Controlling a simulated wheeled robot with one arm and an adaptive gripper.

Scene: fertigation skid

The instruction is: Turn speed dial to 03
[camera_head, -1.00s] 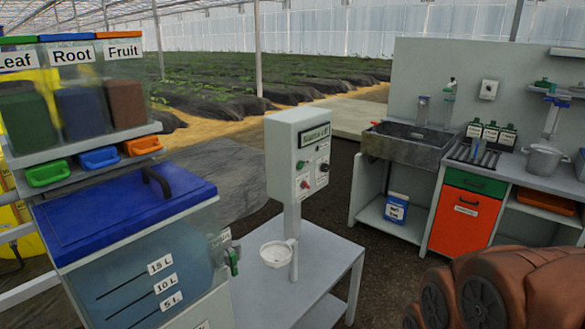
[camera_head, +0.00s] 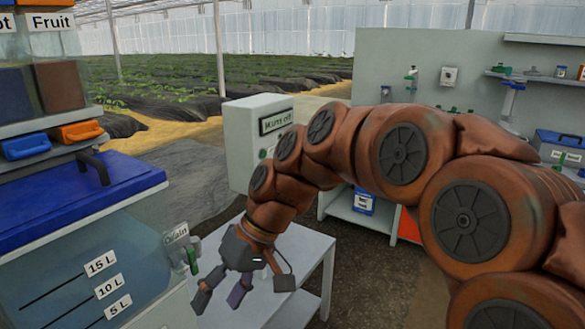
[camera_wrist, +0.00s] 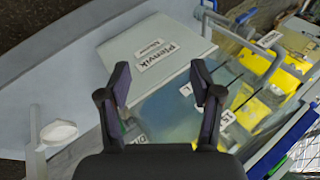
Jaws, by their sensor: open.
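The control box face is not seen there.
A blue-lidded tank (camera_head: 80,260) with a drain tap (camera_head: 192,258) stands just left of my gripper. The small table (camera_head: 312,260) lies behind it. The wrist view shows a labelled pale panel (camera_wrist: 150,42), a white round vessel (camera_wrist: 58,132) and yellow containers (camera_wrist: 250,105).

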